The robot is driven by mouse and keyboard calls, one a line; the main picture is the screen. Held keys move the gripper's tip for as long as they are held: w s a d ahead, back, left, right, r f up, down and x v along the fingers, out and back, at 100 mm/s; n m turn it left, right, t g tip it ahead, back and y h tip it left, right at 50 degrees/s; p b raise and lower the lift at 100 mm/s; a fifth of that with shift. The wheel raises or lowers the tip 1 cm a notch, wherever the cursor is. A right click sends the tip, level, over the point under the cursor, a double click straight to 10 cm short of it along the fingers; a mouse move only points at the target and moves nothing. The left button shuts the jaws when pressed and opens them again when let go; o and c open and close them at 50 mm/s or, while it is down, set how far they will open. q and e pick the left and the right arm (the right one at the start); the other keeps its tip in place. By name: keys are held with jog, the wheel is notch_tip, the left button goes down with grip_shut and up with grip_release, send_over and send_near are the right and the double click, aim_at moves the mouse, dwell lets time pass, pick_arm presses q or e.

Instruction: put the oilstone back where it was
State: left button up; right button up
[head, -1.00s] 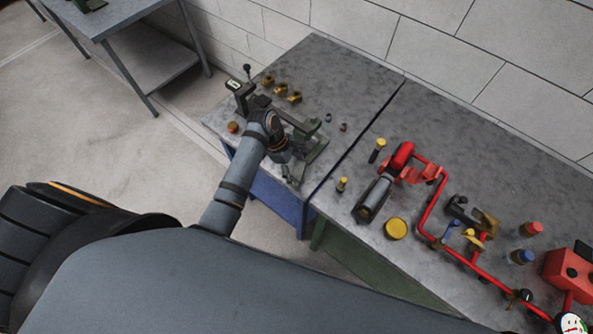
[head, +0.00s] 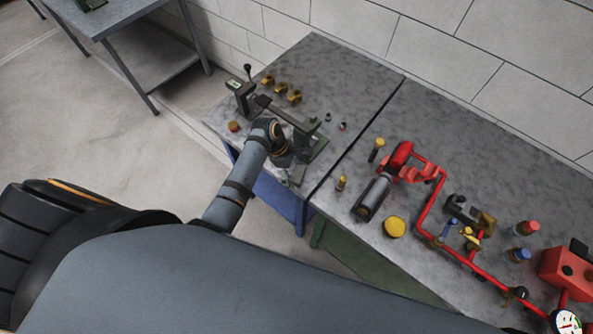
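My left arm reaches over the front of the left grey-topped bench (head: 345,70). My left gripper (head: 290,176) hangs by the bench's front edge, beside a dark green fixture (head: 312,143). Its fingers are small and partly hidden by the wrist, so I cannot tell whether it is open or holds anything. I cannot pick out the oilstone for certain. A flat dark piece (head: 262,101) lies by the dark upright device (head: 240,96); I cannot tell whether it is the oilstone. My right gripper is not in view.
Several brass pieces (head: 281,88) and a red-orange knob (head: 233,127) are on the left bench. The right bench holds red piping (head: 432,208), a grey cylinder (head: 374,194) and a yellow disc (head: 394,227). The left bench's back is clear.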

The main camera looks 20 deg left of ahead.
pick_arm(q)
jog(key=b+v, duration=0.1)
jog(key=v, duration=1.1)
jog(key=shift+r, duration=0.1)
